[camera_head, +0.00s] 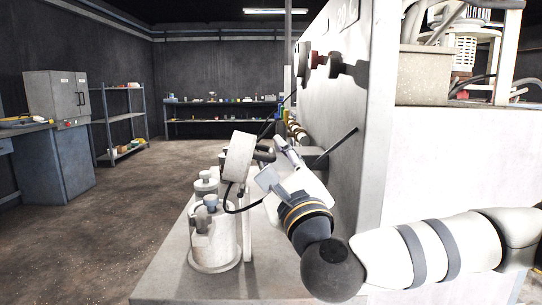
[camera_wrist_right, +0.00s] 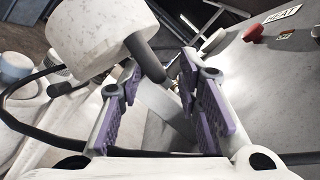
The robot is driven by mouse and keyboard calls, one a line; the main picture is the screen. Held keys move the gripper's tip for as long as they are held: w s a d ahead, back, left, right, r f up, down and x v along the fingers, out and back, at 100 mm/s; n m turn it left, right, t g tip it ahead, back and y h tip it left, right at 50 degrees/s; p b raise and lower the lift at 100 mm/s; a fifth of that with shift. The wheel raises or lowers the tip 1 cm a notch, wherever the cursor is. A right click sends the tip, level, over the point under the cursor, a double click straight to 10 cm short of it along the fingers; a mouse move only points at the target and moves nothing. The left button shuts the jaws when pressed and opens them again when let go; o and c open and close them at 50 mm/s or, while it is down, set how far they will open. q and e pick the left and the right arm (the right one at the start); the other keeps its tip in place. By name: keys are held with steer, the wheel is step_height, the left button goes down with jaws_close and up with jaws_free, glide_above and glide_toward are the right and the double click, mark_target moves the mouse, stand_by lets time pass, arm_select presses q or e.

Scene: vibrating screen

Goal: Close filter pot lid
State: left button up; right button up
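The filter pot lid (camera_head: 238,157) is a thick, pale speckled disc, raised and tilted on edge above the pots. It also shows large at the upper left of the right wrist view (camera_wrist_right: 92,38). A dark handle (camera_wrist_right: 146,58) sticks out from it. My right gripper (camera_head: 277,164) is just right of the lid. In the wrist view its purple-padded fingers (camera_wrist_right: 160,72) are apart, with the handle's end near the left finger; I cannot tell whether they touch. A white filter pot (camera_head: 214,242) with grey-capped fittings stands below the lid. My left gripper is not in view.
The pots stand on a pale ledge (camera_head: 180,283) beside the big machine wall (camera_head: 385,160). A black cable (camera_head: 243,208) hangs by the pot. Open floor (camera_head: 120,220) lies to the left.

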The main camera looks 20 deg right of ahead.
steer(key=shift+x, duration=1.05)
jaws_close()
